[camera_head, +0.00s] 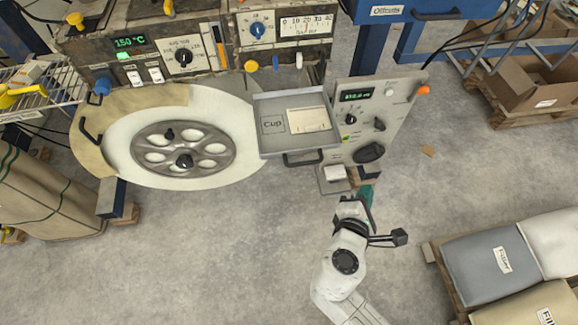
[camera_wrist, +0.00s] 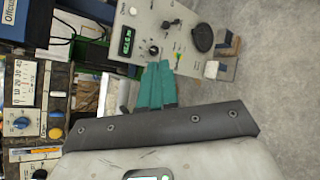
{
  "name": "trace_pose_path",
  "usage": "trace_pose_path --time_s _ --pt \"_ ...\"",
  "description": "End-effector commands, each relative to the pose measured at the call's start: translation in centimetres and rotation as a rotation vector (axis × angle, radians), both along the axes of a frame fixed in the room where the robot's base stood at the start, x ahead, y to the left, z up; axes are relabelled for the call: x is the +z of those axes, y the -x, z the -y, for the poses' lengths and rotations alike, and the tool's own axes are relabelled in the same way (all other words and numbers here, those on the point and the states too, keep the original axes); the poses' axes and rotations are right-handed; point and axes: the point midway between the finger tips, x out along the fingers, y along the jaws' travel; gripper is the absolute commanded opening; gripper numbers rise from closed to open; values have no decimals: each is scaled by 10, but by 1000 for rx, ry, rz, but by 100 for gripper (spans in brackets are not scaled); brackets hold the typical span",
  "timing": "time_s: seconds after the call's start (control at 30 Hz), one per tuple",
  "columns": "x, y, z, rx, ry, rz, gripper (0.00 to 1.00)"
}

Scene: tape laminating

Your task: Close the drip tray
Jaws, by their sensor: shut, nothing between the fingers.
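The drip tray appears to be the shallow grey tray (camera_head: 272,106) marked "Cup", with a dark handle (camera_head: 303,158) on its front. It sticks out from the machine, and a pale sheet or pad lies inside it. In the wrist view part of the tray (camera_wrist: 114,92) shows left of my fingers, partly cut off by them. My gripper (camera_head: 366,194) has teal fingers and is shut and empty. It is below and right of the tray, apart from it in the head view. The fingers also show in the wrist view (camera_wrist: 156,84).
A control panel (camera_head: 362,110) with knobs and a small ledge (camera_head: 334,178) stands right of the tray. A large round wheel (camera_head: 183,148) is on the left. Filler sacks (camera_head: 492,262) lie on a pallet at lower right. The floor below the tray is clear.

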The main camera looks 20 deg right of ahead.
Motion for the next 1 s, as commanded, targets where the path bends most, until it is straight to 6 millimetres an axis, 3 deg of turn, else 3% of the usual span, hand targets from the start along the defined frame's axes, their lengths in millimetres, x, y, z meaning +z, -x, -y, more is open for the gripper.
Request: trace_pose_path --time_s 0.13,0.3,0.43,0.53,0.67,1.0 --pt "1 -25 -66 316 365 -89 0" --pt "-7 -32 -143 602 726 -163 0" --pt "-14 -30 -180 723 893 -190 0" --pt "-16 -29 -192 761 950 -199 0" --pt "-15 -37 -192 765 963 -200 0" --pt "-14 -97 -175 760 959 -199 0"
